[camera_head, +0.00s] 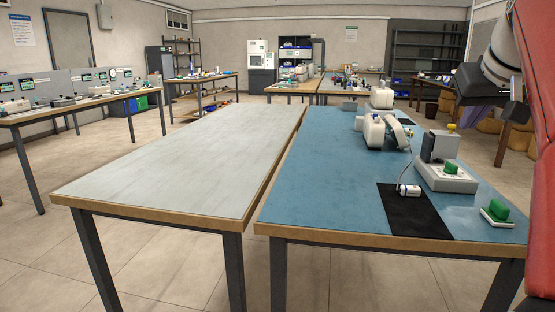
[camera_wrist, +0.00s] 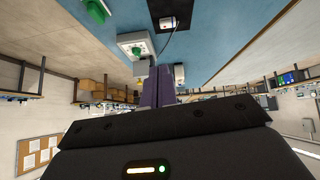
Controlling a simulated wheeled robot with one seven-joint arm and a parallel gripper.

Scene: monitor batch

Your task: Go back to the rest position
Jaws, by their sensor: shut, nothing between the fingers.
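My gripper shows in the wrist view, where its two purple fingers (camera_wrist: 158,88) are together with nothing between them. My arm hangs at the upper right of the head view, above the floor and beside the blue-topped table (camera_head: 310,200). The gripper is clear of everything on the table. On the table stand a white-grey device with a green knob (camera_head: 447,178), a small white block with a green top (camera_head: 497,213), and a small white cylinder with a cable (camera_head: 409,191) on a black mat (camera_head: 412,220).
Benches with instruments (camera_head: 90,100) line the left side. The floor at the front left is clear.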

